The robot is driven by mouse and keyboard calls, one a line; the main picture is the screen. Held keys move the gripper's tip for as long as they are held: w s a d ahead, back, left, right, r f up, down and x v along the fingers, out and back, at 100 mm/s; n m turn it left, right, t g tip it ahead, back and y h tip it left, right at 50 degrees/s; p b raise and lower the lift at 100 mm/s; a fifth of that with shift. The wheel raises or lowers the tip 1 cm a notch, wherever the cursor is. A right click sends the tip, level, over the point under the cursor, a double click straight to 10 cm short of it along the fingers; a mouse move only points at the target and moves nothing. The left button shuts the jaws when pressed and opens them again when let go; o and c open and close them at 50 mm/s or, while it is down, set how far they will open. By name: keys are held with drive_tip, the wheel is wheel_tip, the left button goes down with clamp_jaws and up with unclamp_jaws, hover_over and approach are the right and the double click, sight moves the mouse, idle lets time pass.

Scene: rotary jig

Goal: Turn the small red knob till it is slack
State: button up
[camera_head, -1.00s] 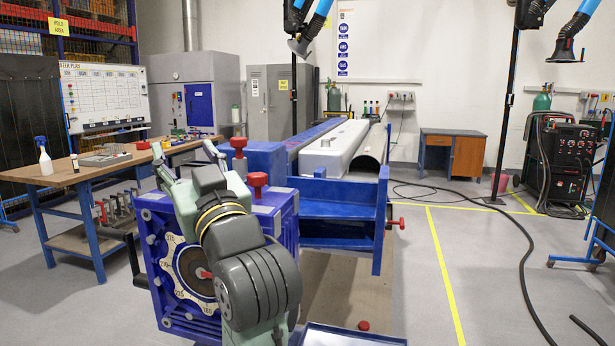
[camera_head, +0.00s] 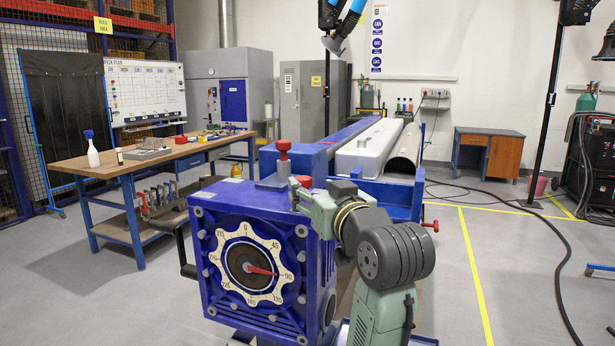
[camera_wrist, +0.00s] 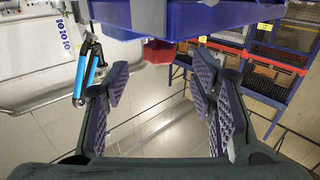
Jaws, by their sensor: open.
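A blue gearbox-like jig (camera_head: 212,235) stands in front of me. A white dial ring (camera_head: 231,241) with numbers is on its face, and a red pointer (camera_head: 262,271) points right and slightly down. A red knob on a grey stem (camera_head: 283,147) stands upright on top. A second, wider red knob (camera_head: 303,181) sits right of it, low and partly hidden by my gripper (camera_head: 297,194). I cannot tell surely which is the small one. In the wrist view my gripper (camera_wrist: 158,85) is open and empty; a red knob (camera_wrist: 158,51) shows beyond the fingers, under a blue part, apart from them.
A black crank handle (camera_head: 188,270) sticks out at the jig's left. A blue frame with a grey pipe (camera_head: 405,150) extends behind, with a red handle (camera_head: 433,226) at its right. A wooden workbench (camera_head: 95,165) stands left.

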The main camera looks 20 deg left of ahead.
sight(307, 182)
drive_tip(key=p+x, duration=0.1)
drive_tip(key=x, duration=0.4)
drive_tip(key=shift+c, duration=0.6)
drive_tip(key=c, duration=1)
drive_tip(key=shift+w, duration=0.1)
